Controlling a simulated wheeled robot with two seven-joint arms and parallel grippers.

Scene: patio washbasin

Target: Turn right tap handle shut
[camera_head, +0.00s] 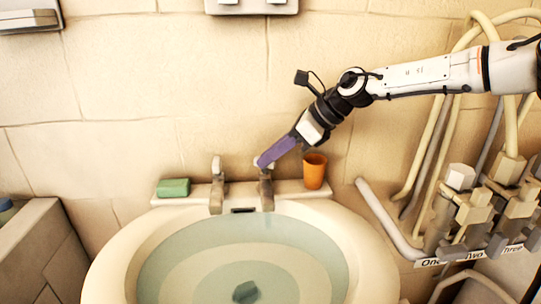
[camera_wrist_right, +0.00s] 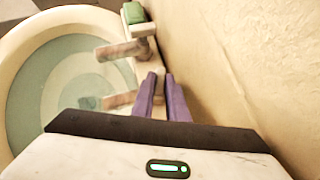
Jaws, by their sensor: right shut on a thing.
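The right tap (camera_head: 266,190) stands at the back rim of the washbasin, and its handle is at its top, mostly hidden by my purple fingers. My right gripper (camera_head: 263,163) comes down from the upper right and is shut on this handle. In the right wrist view, the two purple fingers (camera_wrist_right: 161,80) are a little apart, with the pale handle (camera_wrist_right: 152,77) at their tips and the right tap's spout (camera_wrist_right: 118,99) reaching over the basin. The left tap (camera_head: 216,190) stands apart to its left. My left gripper is out of view.
The washbasin (camera_head: 108,270) holds water and a dark object (camera_head: 245,291). A green soap block (camera_head: 173,188) lies left of the taps. An orange cup (camera_head: 314,171) stands close right of my gripper. Pipes and valves (camera_head: 478,208) crowd the right; the wall is close behind.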

